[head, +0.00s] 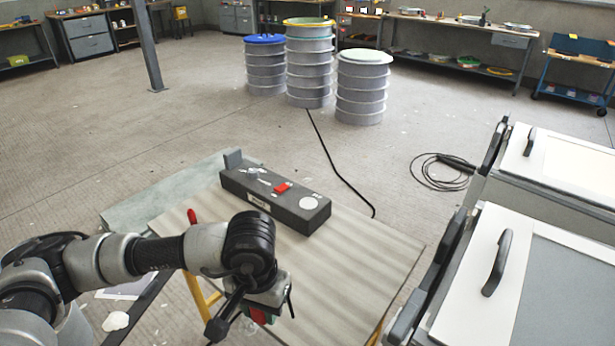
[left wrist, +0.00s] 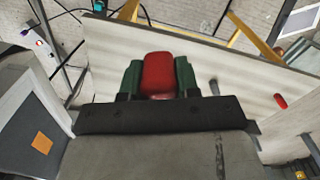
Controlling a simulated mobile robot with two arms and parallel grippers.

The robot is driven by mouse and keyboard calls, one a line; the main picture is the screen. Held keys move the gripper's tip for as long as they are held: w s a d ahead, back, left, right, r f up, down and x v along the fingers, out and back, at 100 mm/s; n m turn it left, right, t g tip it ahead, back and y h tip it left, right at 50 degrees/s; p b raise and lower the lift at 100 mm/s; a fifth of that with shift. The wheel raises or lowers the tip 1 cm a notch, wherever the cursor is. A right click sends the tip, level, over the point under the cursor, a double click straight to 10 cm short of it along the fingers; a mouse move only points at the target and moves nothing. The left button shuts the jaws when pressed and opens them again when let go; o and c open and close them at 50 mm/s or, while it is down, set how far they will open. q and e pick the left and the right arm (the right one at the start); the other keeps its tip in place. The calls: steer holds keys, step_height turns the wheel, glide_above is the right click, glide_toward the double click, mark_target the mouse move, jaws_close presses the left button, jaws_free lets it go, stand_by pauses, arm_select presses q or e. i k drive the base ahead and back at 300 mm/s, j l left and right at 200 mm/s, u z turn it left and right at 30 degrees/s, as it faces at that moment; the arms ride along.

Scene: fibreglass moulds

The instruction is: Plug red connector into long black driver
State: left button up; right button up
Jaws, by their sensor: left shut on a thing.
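The long black driver (head: 272,205) is a dark box lying lengthwise on the worktable, with a red patch, a round white label and a small white label on it. A grey block stands by its far left end. My left gripper (head: 262,314) is in front of the driver, over the near part of the table, and apart from it. In the left wrist view, its green fingers (left wrist: 158,78) are shut on the red connector (left wrist: 158,72). In the head view the connector is mostly hidden below the wrist. My right gripper is not in view.
The worktable (head: 365,255) has bare room right of the driver. A red handle (head: 192,216) shows at its left edge. White-topped cabinets (head: 480,285) with black handles stand close on the right.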

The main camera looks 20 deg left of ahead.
mark_target(302, 209)
steer(key=i+j, duration=0.1)
steer(key=j, duration=0.25)
steer(key=i+j, duration=0.1)
steer(key=j, duration=0.3)
steer(key=i+j, duration=0.15)
steer(key=j, duration=0.2)
steer(key=i+j, duration=0.1)
steer(key=j, duration=0.3)
steer(key=i+j, duration=0.1)
steer(key=j, duration=0.25)
steer(key=i+j, duration=0.1)
steer(key=j, duration=0.3)
steer(key=z, duration=1.7)
